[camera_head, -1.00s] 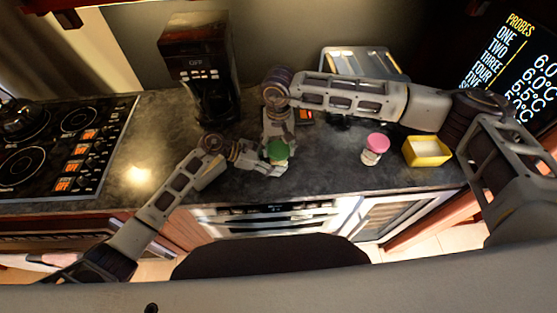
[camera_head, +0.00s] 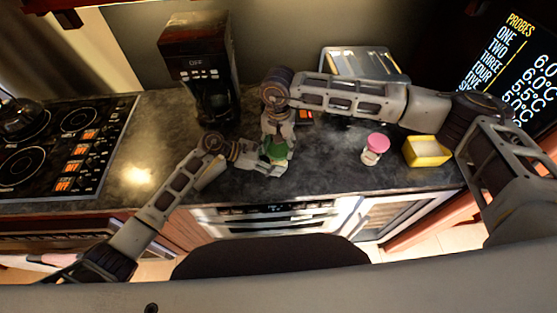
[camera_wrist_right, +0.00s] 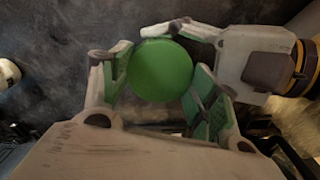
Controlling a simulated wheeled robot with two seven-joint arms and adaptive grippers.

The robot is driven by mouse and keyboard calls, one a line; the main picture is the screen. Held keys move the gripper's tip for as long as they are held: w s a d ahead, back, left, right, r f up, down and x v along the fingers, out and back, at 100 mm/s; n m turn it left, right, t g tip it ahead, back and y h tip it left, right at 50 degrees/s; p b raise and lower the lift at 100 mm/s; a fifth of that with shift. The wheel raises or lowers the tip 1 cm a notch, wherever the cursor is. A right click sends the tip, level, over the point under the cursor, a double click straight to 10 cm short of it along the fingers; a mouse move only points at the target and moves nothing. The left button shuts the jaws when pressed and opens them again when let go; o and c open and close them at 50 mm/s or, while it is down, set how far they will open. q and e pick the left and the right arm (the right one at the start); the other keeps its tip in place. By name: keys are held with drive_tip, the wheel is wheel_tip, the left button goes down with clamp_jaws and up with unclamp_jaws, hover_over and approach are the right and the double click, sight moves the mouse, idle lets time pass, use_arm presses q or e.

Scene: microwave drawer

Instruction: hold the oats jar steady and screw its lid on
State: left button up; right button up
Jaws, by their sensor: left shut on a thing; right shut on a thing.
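The round green lid (camera_head: 277,149) sits at the front middle of the counter, on top of the oats jar, whose body is almost wholly hidden beneath the lid and grippers. My right gripper (camera_head: 279,147) comes down from above and is shut on the lid. In the right wrist view the green lid (camera_wrist_right: 160,70) lies between its two green-padded fingers. My left gripper (camera_head: 264,167) comes in low from the left and is shut on the jar below the lid; part of it shows in the right wrist view (camera_wrist_right: 215,40). I cannot tell how the lid sits on the thread.
A pink-lidded jar (camera_head: 375,147) and a yellow container (camera_head: 427,152) stand to the right. The counter's front edge is close by.

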drive_tip(key=shift+m, duration=2.3)
drive_tip(key=o, duration=1)
drive_tip(key=shift+r, duration=2.55)
